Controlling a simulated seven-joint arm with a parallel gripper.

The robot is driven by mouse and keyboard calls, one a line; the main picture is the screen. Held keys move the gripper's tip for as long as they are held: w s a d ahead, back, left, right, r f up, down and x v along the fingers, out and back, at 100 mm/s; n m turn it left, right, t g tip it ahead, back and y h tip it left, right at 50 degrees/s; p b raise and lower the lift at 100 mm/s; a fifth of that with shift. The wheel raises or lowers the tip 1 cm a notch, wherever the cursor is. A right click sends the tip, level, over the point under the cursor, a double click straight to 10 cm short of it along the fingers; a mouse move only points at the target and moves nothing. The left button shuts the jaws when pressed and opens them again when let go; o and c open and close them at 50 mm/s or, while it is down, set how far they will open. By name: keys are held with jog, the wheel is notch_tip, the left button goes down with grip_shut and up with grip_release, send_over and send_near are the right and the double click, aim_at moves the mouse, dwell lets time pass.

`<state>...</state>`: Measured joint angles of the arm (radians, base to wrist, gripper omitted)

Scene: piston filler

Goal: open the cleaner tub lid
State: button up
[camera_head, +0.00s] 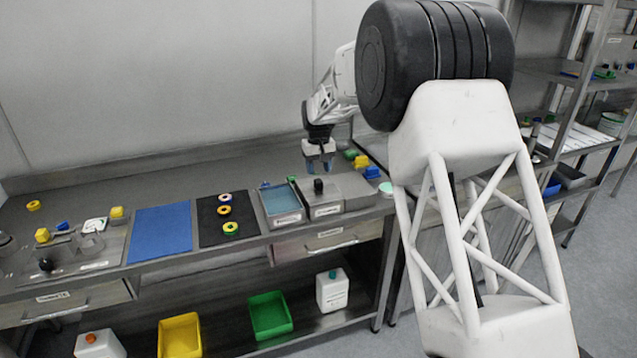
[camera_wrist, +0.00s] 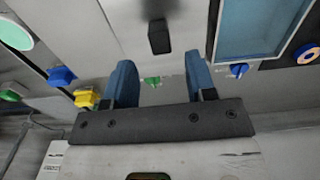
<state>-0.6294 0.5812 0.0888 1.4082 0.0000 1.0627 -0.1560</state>
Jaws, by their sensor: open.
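The cleaner tub (camera_head: 327,211) appears to be the grey box with a label on its front, standing near the front edge of the bench. Its grey lid (camera_head: 331,189) lies on top and carries an upright black knob (camera_head: 318,186). In the wrist view the knob (camera_wrist: 159,37) shows on the lid, just beyond the space between my fingertips. My gripper (camera_head: 319,168) is open and empty, its blue fingers pointing down, above and behind the knob and apart from it. The fingers (camera_wrist: 161,72) show spread wide in the wrist view.
An open tray with a blue inside (camera_head: 283,202) stands directly left of the tub. Yellow (camera_head: 361,161) and blue (camera_head: 372,172) pieces lie behind and right of it. A black mat (camera_head: 213,228) with several rings and a blue mat (camera_head: 160,231) lie further left.

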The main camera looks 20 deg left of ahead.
aim_at(319, 181)
jog(key=shift+f, duration=2.9)
jog(key=shift+c, duration=0.3)
grip_shut()
